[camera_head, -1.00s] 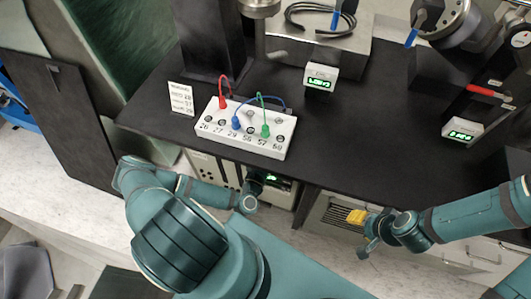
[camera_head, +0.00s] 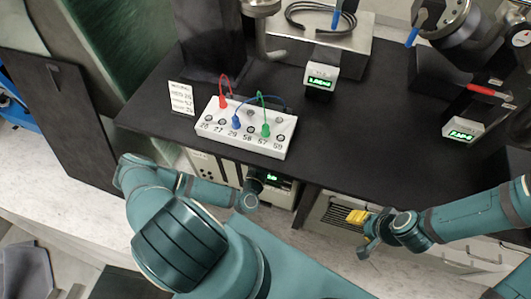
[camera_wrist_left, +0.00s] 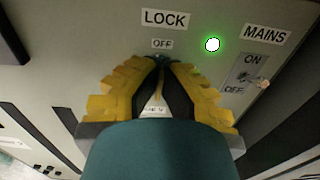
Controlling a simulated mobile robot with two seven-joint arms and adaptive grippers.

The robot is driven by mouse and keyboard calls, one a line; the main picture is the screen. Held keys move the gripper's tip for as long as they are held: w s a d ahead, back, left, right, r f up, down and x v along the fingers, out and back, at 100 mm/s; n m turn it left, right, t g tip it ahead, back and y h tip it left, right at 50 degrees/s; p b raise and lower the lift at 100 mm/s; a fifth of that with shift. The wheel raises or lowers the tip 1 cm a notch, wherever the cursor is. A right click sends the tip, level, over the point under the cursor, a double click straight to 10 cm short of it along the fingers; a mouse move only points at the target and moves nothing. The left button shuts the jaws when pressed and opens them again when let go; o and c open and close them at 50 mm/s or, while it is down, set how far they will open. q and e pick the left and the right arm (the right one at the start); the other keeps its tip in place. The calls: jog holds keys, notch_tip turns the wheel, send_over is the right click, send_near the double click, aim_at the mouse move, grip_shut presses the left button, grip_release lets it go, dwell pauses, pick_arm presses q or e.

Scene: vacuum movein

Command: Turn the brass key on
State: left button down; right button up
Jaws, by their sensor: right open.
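The brass key is mostly hidden between the fingers of my left gripper (camera_wrist_left: 160,64) at the lock, below the LOCK and OFF labels (camera_wrist_left: 163,43). The yellow, dark-padded fingertips of this gripper come together there, seemingly on the key. A green lamp (camera_wrist_left: 212,44) glows right of the lock. In the head view the left gripper (camera_head: 254,184) is at the front of the cabinet (camera_head: 221,169) under the bench, partly hidden. My right gripper (camera_head: 360,227), with yellow fingers, is open and empty in front of the bench, away from the lock.
A MAINS toggle switch (camera_wrist_left: 263,83) sits right of the lock. On the black bench (camera_head: 367,155) stand a white socket box (camera_head: 240,145) with coloured leads, a label card (camera_head: 181,98) and a green display (camera_head: 320,79). Another display (camera_head: 463,132) is at right. The bench's front middle is clear.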

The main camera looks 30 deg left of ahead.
pick_arm(q)
jog(key=m+b, duration=0.1)
jog(key=m, duration=0.2)
jog(key=shift+m, duration=0.4)
jog(key=m, duration=0.2)
jog(key=shift+m, duration=0.4)
jog(key=m, duration=0.2)
jog(key=shift+w+d+m, duration=0.1)
jog(key=shift+m, duration=0.2)
jog(key=m, duration=0.4)
jog(key=shift+m, duration=0.3)
jog(key=shift+f+m+p, duration=0.1)
jog(key=shift+m+p, duration=0.35)
jog(key=shift+m, duration=1.35)
jog(key=c, duration=1.2)
grip_release()
